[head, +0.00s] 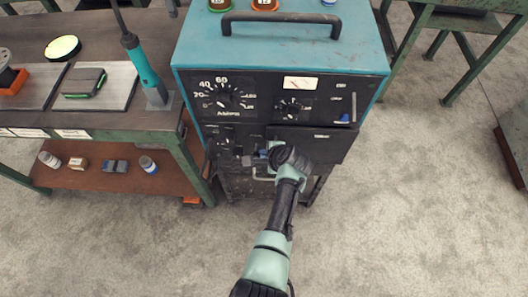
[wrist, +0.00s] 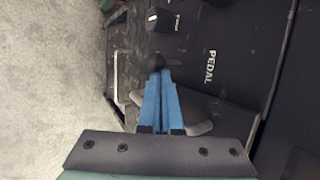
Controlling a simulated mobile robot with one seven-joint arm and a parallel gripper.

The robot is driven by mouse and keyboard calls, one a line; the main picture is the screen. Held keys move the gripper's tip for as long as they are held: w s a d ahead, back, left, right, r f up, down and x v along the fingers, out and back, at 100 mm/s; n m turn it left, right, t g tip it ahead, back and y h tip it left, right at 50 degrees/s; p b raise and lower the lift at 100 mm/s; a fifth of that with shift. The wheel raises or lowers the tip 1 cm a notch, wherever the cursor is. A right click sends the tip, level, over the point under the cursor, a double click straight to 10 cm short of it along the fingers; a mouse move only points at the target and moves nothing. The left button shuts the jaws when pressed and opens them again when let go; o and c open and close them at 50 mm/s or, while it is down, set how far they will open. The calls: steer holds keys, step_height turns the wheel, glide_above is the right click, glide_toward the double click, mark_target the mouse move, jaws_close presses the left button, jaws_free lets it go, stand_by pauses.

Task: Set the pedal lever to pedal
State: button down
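The black front panel carries a white PEDAL label (wrist: 210,68), turned sideways in the wrist view. A small dark rounded knob (wrist: 155,62), which looks like the lever's end, sits below that label on the machine. My gripper (wrist: 158,76) has its blue fingers together, tips right at this knob. I cannot tell whether the tips touch the knob or hold part of it. In the head view my gripper (head: 263,153) is at the lower front of the teal machine (head: 280,45), and my wrist hides the lever there.
A black block-shaped switch (wrist: 158,18) is beside the knob on the panel. A light bar handle (wrist: 119,75) is on the machine's lower front. A workbench (head: 100,120) stands close on the left.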

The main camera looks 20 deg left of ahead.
steer(key=shift+a+r, duration=0.1)
steer(key=shift+r+p, duration=0.65)
steer(key=shift+p, duration=0.15)
